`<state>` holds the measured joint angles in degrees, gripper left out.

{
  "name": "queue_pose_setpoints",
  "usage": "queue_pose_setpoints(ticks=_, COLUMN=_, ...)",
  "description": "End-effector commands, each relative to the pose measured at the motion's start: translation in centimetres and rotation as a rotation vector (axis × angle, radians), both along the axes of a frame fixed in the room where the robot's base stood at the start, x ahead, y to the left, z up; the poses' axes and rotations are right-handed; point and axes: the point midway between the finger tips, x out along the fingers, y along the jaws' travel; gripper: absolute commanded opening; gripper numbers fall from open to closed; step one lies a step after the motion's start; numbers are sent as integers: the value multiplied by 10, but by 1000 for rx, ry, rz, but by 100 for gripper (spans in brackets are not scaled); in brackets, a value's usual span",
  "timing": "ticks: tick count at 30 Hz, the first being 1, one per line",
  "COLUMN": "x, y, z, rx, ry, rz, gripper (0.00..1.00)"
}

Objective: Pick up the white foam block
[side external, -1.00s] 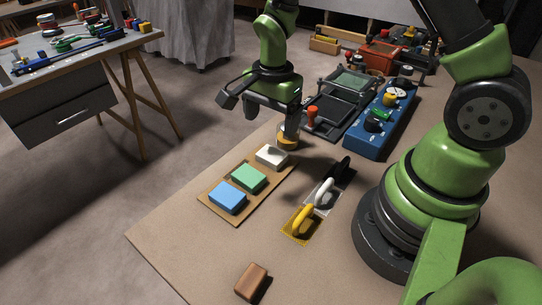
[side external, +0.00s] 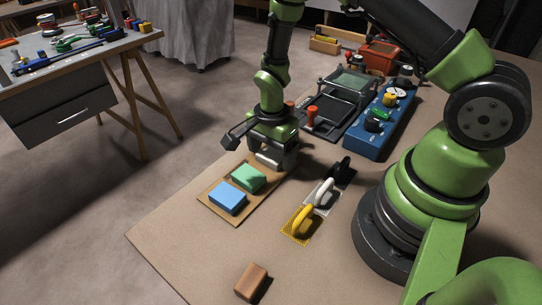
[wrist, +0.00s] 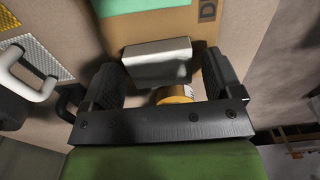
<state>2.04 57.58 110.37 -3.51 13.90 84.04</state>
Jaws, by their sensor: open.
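The white foam block (wrist: 157,60) lies at the far end of a brown board (side external: 258,200), beyond a green block (side external: 248,177) and a blue block (side external: 228,198). My gripper (side external: 274,160) is low over the board's far end, pointing down, with its jaws open. In the wrist view, the white block sits between my gripper's two dark fingers (wrist: 160,66), with a finger near each end. I cannot tell whether either finger touches it.
An orange-yellow round object (wrist: 175,93) is close behind the white block. Handled trowels, yellow (side external: 303,219), white (side external: 324,197) and black (side external: 344,170), lie to the right. A blue case (side external: 378,128) stands behind them. A brown block (side external: 251,281) lies at the front, with bare table around it.

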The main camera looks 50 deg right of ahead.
Motion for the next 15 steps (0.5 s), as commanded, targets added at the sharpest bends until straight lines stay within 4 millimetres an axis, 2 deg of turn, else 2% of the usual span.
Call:
queue_pose_setpoints(ticks=5, x=0, y=0, z=0, rx=0, ry=0, rz=0, gripper=85)
queue_pose_setpoints(ticks=11, x=0, y=0, z=0, rx=0, ry=0, rz=0, gripper=42)
queue_pose_setpoints(ticks=15, x=0, y=0, z=1, rx=0, ry=-1, rz=0, gripper=42)
